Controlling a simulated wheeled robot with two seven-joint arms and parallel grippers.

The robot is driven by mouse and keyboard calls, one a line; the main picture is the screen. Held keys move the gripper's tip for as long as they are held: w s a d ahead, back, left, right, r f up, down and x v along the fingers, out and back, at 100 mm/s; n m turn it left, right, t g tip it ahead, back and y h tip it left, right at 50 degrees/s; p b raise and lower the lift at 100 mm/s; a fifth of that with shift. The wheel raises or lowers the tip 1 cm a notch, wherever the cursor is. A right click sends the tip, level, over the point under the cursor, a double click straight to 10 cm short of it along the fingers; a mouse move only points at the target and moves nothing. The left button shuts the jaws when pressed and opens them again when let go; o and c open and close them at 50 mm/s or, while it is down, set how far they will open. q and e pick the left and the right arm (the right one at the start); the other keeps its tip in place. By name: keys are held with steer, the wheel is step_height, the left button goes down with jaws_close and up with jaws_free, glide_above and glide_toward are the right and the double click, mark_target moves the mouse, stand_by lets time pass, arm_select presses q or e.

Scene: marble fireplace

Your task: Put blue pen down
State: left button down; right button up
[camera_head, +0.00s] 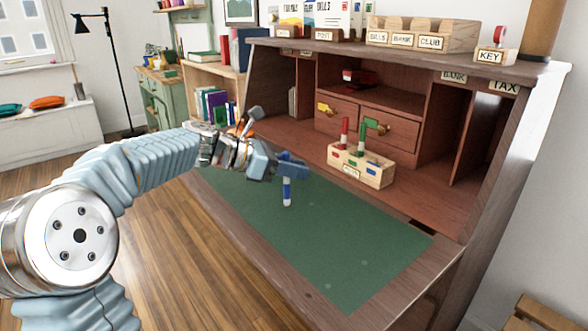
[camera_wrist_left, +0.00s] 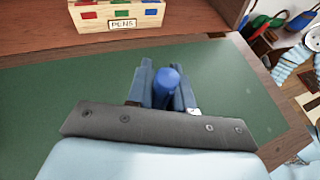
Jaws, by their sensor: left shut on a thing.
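My left gripper (camera_head: 289,166) is shut on the blue pen (camera_head: 287,192). The pen is blue with a white lower part and hangs upright over the green desk mat (camera_head: 345,250). I cannot tell whether its tip touches the mat. In the left wrist view, the blue end of the pen (camera_wrist_left: 167,85) sits between the fingers. A wooden pen holder (camera_head: 372,172) labelled PENS stands behind and to the right of the gripper, with a red and a green pen upright in it. It also shows at the top of the wrist view (camera_wrist_left: 118,14). My right gripper is not in view.
The desk's drawers (camera_head: 352,120) and shelves rise behind the pen holder. Labelled wooden boxes (camera_head: 425,36) stand on the top ledge. The mat is clear to the front and right. A bookshelf (camera_head: 213,85) stands behind my left arm.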

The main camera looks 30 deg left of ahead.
arm_select(q)
steer(key=shift+f, duration=0.1)
steer(key=c, duration=1)
jaws_free()
steer(key=shift+s+a+r, duration=0.15)
steer(key=shift+a+r, duration=0.05)
steer(key=shift+r, duration=0.05)
steer(key=v, duration=1.1)
steer(key=shift+s+a+r, duration=0.1)
steer(key=shift+s+r, duration=0.05)
steer(key=shift+s, duration=0.05)
